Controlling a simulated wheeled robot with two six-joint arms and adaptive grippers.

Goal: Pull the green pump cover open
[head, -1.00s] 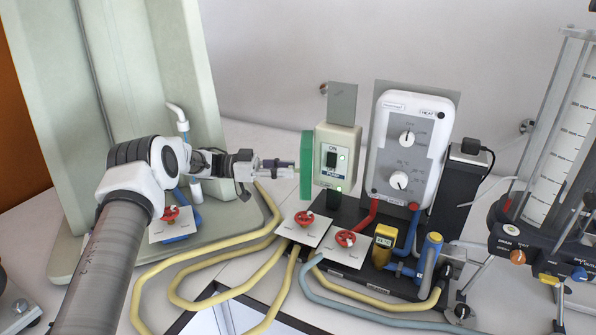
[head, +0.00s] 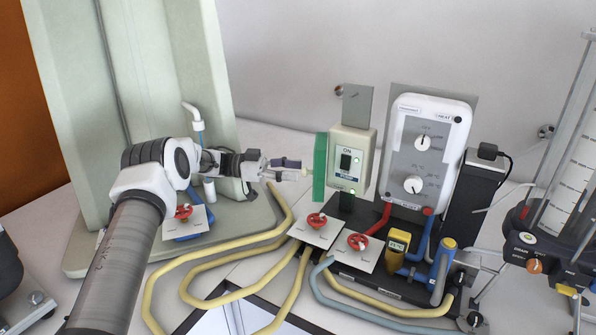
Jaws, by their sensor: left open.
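The green pump cover (head: 320,167) stands swung out at the left edge of the beige pump switch box (head: 352,160). The box front is uncovered, with a black rocker switch below the word ON and lit green lamps. My left gripper (head: 300,170) is in the head view, just left of the cover. Its fingers are open and point right, with their tips at or very near the cover's left face. I cannot tell whether they touch it. My right gripper is not in view.
A white heater control box (head: 425,150) with two dials stands right of the pump box. Red valves (head: 317,221) on white plates and yellow hoses (head: 235,262) lie in front. A glass-tube manometer board (head: 560,190) stands at the far right.

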